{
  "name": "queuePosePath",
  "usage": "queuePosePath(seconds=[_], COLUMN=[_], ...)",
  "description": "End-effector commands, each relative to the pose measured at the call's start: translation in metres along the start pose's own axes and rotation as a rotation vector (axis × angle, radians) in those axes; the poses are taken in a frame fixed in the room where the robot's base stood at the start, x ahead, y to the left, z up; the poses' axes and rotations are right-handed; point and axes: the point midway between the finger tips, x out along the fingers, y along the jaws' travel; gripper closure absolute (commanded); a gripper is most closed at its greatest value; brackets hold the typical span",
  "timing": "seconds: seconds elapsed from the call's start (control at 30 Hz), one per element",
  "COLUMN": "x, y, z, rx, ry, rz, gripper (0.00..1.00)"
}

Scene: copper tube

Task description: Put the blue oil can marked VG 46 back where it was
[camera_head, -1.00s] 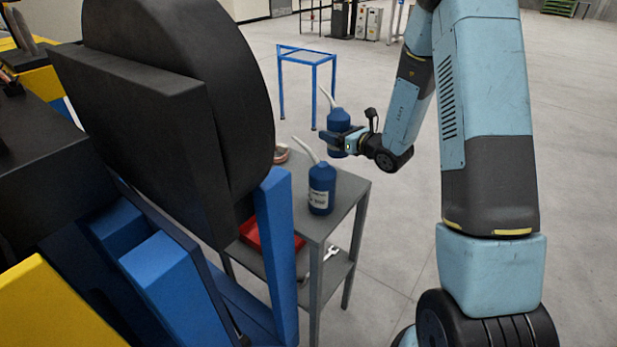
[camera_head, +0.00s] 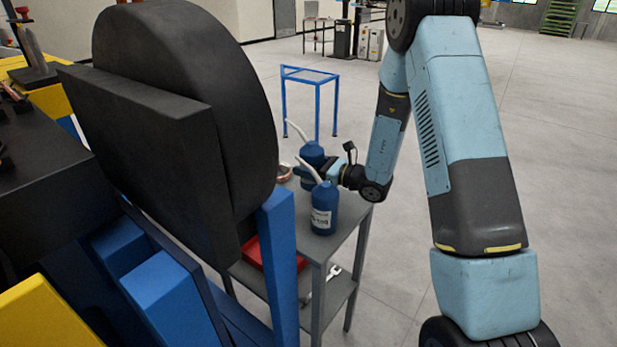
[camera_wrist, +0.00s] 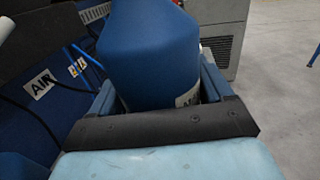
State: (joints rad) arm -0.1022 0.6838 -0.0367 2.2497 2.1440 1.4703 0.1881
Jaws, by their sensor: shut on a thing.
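A blue oil can (camera_head: 312,153) with a pale spout is in my gripper (camera_head: 316,172), over the far part of the grey table. I cannot tell whether its base touches the tabletop. In the wrist view the held can (camera_wrist: 150,55) fills the space between the two fingers, and only the edge of its white label shows, so I cannot read its marking. A second blue can (camera_head: 324,212) with a white label stands upright on the table, nearer the head camera, and partly overlaps my gripper. Its label is too small to read surely.
The grey table (camera_head: 338,240) has a lower shelf with a red tray (camera_head: 252,252) and a wrench (camera_head: 334,271). A copper-coloured coil (camera_head: 284,171) lies at the table's far left. A large black and blue machine (camera_head: 190,130) stands close on the left. A blue frame stand (camera_head: 311,78) is behind.

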Motion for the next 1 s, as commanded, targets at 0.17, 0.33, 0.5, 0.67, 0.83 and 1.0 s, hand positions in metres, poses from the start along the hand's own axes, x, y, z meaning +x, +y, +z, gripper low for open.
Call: queuePosePath(seconds=[0.17,0.33,0.5,0.67,0.83,1.0], x=[0.000,0.000,0.000,-0.001,-0.001,-0.001], y=[0.000,-0.001,-0.001,-0.001,-0.001,-0.001], z=[-0.018,-0.037,-0.039,-0.040,-0.041,-0.041], rx=[0.002,0.001,-0.001,0.000,0.000,0.000], ry=[0.001,0.000,-0.001,0.000,0.001,0.000], rz=[-0.001,-0.001,-0.002,-0.002,-0.003,-0.003], gripper=[0.74,0.74,0.74,0.74,0.12,0.00])
